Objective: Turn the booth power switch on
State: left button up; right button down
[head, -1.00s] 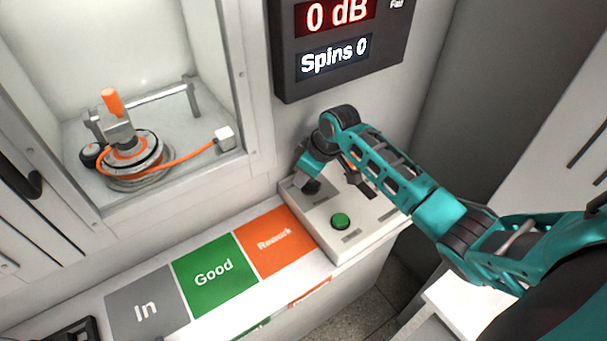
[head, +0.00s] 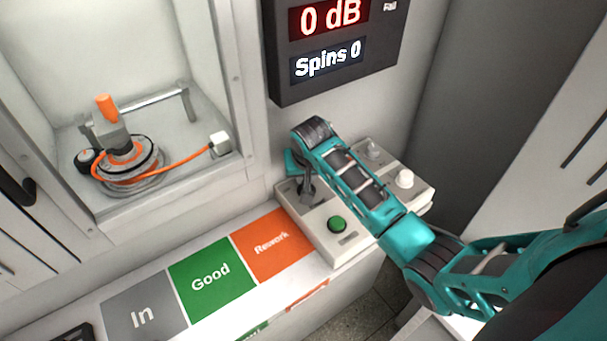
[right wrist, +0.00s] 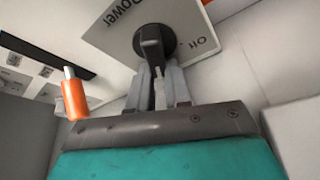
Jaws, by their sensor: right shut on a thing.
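The booth power switch is a black rotary knob (right wrist: 153,42) on a light plate marked "Power" and "Off" in the right wrist view. Its pointed handle reaches down between my fingertips. My right gripper (right wrist: 159,78) is shut on this handle. In the head view my right gripper (head: 306,190) is over the left rear part of the control box (head: 328,250), and my wrist hides most of the switch. The exact angle of the knob is hard to tell. My left gripper is not in view.
A green button (head: 337,224) sits in front of the gripper on the box. The display (head: 335,45) hangs close behind. A motor (head: 127,160) with an orange cable sits in the booth at left. Coloured mats are clear.

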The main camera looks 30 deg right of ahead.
jog(key=shift+s+d+m+g+h, duration=0.1)
jog(key=shift+m+g+h, duration=0.15)
jog(key=shift+m, duration=0.6)
jog(key=shift+s+d+m+g+h, duration=0.15)
jog(key=shift+m+h, duration=0.2)
jog(key=shift+m, duration=0.5)
jog(key=shift+w, duration=0.1)
jog(key=c, duration=1.1)
grip_release()
jog(key=shift+o, duration=0.2)
jog(key=shift+r, duration=0.1)
jog(key=v, duration=1.2)
jog(key=shift+a+r, duration=0.15)
jog(key=shift+r, duration=0.2)
